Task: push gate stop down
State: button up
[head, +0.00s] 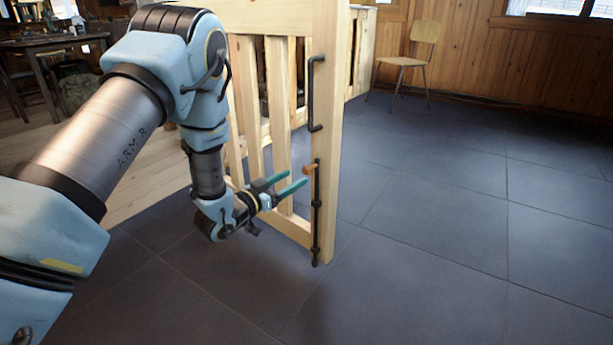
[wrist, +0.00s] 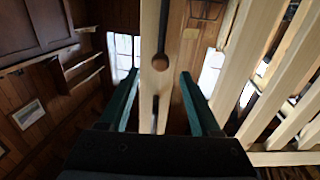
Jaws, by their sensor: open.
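The gate stop (head: 316,215) is a dark vertical rod in brackets on the end post of the pale wooden gate (head: 327,120). Its round orange-brown knob (head: 309,169) sticks out to the left at the rod's top. I cannot tell whether the rod's lower end touches the floor. My gripper (head: 297,178) is open, with green fingers just left of and slightly below the knob in the head view. In the wrist view the knob (wrist: 160,63) shows just beyond and between the fingertips (wrist: 160,76), apart from them. Nothing is held.
A black pull handle (head: 313,95) sits higher on the same post. Gate slats (head: 280,90) stand close behind my gripper. Dark tiled floor (head: 450,230) is open to the right. A chair (head: 405,60) stands at the back, and a cluttered table (head: 50,42) is at far left.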

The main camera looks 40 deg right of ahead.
aim_at(305, 171)
jog(key=d, duration=0.2)
jog(key=d+b, duration=0.1)
jog(key=d, duration=0.3)
jog(key=shift+w+d, duration=0.35)
jog(key=shift+w, duration=0.05)
grip_shut()
dwell(1.0)
